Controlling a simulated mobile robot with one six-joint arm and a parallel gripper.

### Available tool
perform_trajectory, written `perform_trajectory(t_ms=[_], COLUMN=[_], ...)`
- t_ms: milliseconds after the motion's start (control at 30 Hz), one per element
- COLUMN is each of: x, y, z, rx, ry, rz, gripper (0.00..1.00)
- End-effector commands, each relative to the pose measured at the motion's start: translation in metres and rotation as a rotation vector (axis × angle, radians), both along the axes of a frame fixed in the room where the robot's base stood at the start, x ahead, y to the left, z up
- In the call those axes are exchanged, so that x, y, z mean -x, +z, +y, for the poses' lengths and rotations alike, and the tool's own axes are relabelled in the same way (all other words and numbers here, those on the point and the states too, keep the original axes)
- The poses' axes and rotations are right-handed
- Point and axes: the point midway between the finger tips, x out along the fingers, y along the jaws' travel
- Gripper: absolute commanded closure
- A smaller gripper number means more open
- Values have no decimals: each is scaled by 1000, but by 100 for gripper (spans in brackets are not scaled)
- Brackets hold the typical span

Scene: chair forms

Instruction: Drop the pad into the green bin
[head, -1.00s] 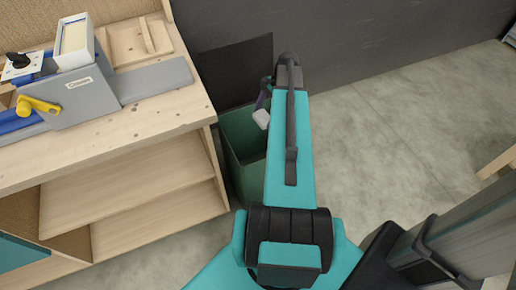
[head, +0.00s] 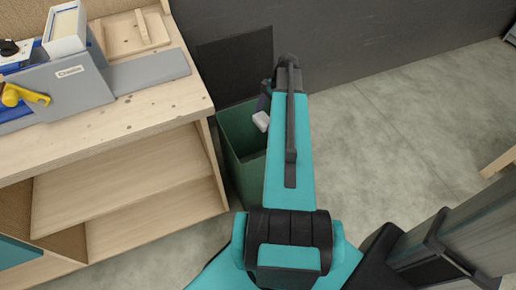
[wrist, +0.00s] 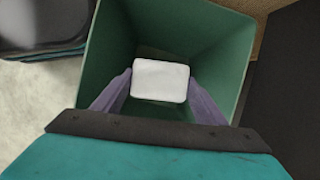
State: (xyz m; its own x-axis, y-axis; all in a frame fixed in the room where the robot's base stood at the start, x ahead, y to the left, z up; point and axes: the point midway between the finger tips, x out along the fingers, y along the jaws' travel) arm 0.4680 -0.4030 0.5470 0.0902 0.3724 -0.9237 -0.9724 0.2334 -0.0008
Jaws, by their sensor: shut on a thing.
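The white pad (wrist: 160,80) is held between the two purple fingers of my gripper (wrist: 160,92) in the wrist view. My gripper is shut on it. Behind the pad, the green bin (wrist: 112,45) opens wide, and its inner walls surround the pad in that view. In the head view the pad (head: 261,121) shows as a small white block at the bin's mouth, left of my arm. The bin (head: 232,150) stands on the floor beside the workbench, and my arm hides its right part. How high the pad is above the rim is hard to tell.
A wooden workbench (head: 150,115) stands left of the bin, with a grey clamp fixture (head: 75,85) and a white box (head: 66,30) on top. A dark wall (head: 350,40) runs behind. Concrete floor (head: 400,140) to the right is open.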

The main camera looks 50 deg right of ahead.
Motion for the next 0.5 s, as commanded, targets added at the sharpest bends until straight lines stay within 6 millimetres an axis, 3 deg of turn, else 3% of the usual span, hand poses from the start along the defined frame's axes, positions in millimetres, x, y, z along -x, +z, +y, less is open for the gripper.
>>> perform_trajectory(t_ms=[200, 500], x=[0, 0], y=[-15, -17], z=[0, -1], rx=[0, 0], ry=[0, -1], rz=[0, -1], gripper=[55, 55])
